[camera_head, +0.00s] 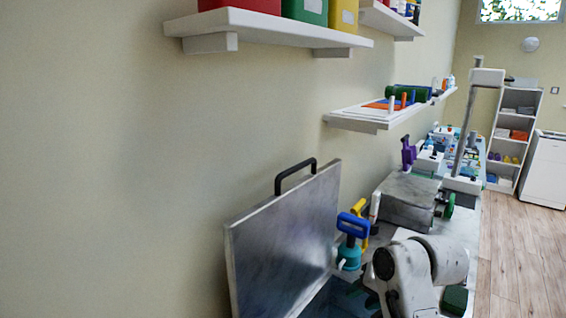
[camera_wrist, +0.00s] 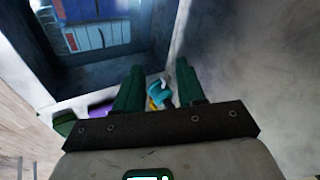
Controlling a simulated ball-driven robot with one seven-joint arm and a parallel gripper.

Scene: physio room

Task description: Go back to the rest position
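My gripper (camera_wrist: 160,75) shows in the wrist view with its two dark green fingers spread apart. A small teal and yellow thing (camera_wrist: 160,95) shows in the gap between them; it looks to lie beyond the fingers, and I see no finger closed on it. In the head view I cannot make out the fingertips; a grey-white part of my arm (camera_head: 415,268) is at the lower right, over the worktop.
A metal panel with a black handle (camera_head: 285,240) stands upright by the wall. Right of it is a teal thing with a blue handle (camera_head: 350,240). Wall shelves (camera_head: 270,30) (camera_head: 360,122) hang above. The wooden floor (camera_head: 522,250) at right is clear.

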